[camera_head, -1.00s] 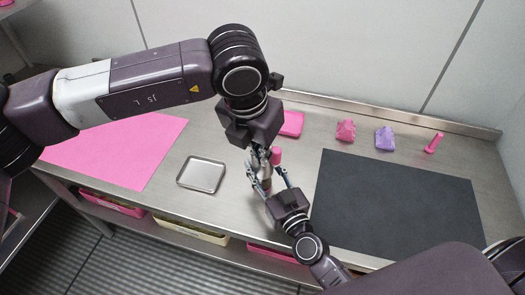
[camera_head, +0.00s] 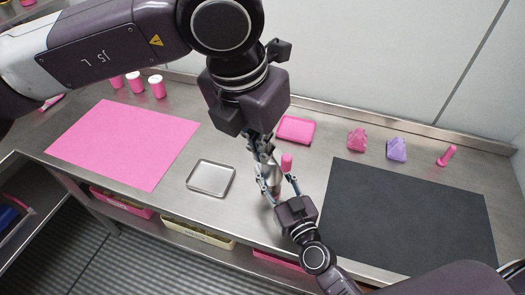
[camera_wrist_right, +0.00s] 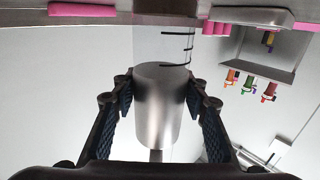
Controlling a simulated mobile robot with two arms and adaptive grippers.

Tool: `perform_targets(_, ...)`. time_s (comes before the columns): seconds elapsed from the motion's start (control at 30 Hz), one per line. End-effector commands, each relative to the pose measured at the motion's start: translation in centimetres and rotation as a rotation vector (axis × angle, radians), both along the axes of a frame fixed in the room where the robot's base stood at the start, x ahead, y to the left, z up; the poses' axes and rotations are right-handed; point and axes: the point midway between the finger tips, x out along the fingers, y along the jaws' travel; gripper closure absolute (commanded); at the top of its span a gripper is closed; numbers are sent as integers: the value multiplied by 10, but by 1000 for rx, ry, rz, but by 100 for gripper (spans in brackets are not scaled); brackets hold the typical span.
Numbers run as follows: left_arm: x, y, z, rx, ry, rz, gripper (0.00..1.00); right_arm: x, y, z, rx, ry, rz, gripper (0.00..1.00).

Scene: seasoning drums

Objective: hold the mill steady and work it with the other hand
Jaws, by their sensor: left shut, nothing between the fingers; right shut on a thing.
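The mill is a grey metal cylinder (camera_wrist_right: 163,105) with a clear section bearing dark marks, seen large between the fingers of my right gripper in the right wrist view. In the head view the mill (camera_head: 270,181) stands near the front edge of the counter, partly hidden by both grippers. My right gripper (camera_head: 282,188) reaches in from the front and is shut on the mill's sides. My left gripper (camera_head: 264,155) points down from above at the mill's upper end. Its fingers are shut with nothing between them; whether they touch the mill is hard to tell.
A pink-topped item (camera_head: 287,162) is just right of the mill. A metal tray (camera_head: 211,192) lies left, with a pink mat (camera_head: 120,145) beyond. A dark mat (camera_head: 405,215) covers the right.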

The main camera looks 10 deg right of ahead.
Motion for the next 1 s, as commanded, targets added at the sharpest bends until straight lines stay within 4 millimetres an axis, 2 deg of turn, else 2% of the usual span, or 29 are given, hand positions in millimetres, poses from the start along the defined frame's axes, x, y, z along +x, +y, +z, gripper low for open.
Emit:
perform_targets(0.23, 0, 0, 0, 0, 0, 0, 100, 0, 0, 0, 0, 0, 0, 96)
perform_targets(0.27, 0, 0, 0, 0, 0, 0, 100, 0, 0, 0, 0, 0, 0, 56)
perform_targets(0.4, 0, 0, 0, 0, 0, 0, 100, 0, 0, 0, 0, 0, 0, 41)
perform_targets(0.77, 0, 0, 0, 0, 0, 0, 100, -3, -1, -1, -1, 1, 0, 39)
perform_targets(0.87, 0, 0, 0, 0, 0, 0, 100, -13, -2, -2, -5, 3, 2, 39)
perform_targets(1.0, 0, 0, 0, 0, 0, 0, 100, -39, -5, -2, -4, 5, 3, 39)
